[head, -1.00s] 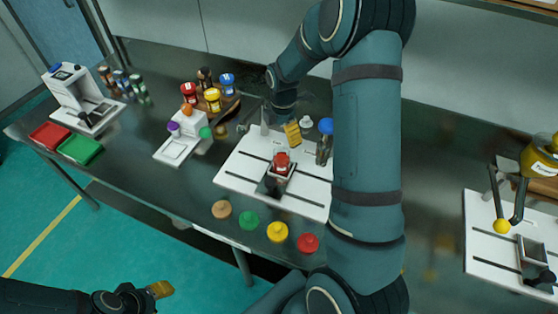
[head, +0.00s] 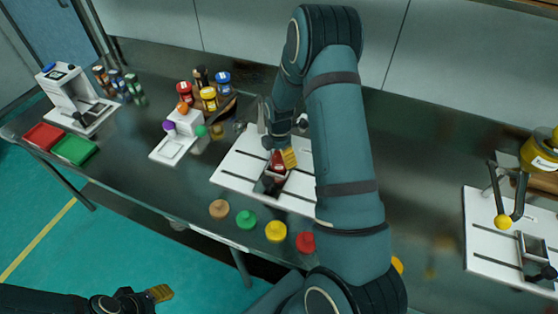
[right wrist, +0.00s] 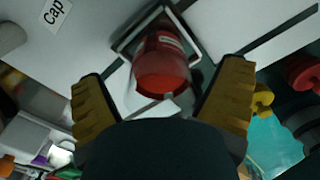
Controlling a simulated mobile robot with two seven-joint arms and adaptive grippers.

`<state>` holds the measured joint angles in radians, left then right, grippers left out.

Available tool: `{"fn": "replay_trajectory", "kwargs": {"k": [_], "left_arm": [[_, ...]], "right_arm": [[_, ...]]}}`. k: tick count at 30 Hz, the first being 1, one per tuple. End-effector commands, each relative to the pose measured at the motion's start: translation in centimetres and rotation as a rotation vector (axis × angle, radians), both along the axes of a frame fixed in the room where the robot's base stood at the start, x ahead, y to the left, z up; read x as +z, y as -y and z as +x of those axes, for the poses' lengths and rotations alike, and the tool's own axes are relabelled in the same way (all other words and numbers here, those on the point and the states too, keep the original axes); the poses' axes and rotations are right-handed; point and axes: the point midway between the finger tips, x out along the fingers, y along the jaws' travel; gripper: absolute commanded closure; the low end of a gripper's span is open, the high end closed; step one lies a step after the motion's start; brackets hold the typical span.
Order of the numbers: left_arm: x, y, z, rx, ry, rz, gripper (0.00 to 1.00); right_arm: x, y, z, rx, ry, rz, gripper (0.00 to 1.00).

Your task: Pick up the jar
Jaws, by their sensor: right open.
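The red jar (head: 277,161) stands in a small metal holder on a white board (head: 236,171), partly hidden by my right gripper in the head view. In the right wrist view the jar (right wrist: 162,68) shows between the two yellow fingers, with a gap on each side. My right gripper (head: 286,158) is open and right at the jar, not closed on it. My left gripper (head: 160,293) is at the lower left, over the floor and away from the table. Whether it is open cannot be made out.
Several coloured caps, among them a green one (head: 246,220) and a yellow one (head: 275,231), lie along the table's front edge. A rack of jars (head: 209,98) and a white scale (head: 172,148) stand to the left. Another white board with a device (head: 533,246) is at the right.

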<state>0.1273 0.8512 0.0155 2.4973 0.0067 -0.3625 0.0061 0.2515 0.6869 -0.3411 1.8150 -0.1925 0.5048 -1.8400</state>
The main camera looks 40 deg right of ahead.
Motion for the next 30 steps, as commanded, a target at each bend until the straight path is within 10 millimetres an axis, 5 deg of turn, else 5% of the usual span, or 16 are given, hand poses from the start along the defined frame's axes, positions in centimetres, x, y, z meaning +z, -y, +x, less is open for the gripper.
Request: {"fn": "replay_trajectory", "kwargs": {"k": [4,10,22,30], "left_arm": [[0.0,0.0,0.0,0.000,0.000,0.000,0.53],[0.0,0.0,0.0,0.000,0.000,0.000,0.53],[0.1,0.0,0.0,0.000,0.001,0.000,0.53],[0.7,0.0,0.2,0.004,0.005,0.001,0.53]], "right_arm": [[0.1,0.0,0.0,0.000,0.001,0.000,0.09],[0.1,0.0,0.0,0.000,0.001,0.000,0.78],[0.5,0.0,0.1,0.000,0.002,0.000,0.84],[4.9,0.0,0.2,0.000,0.006,0.000,0.84]]}}
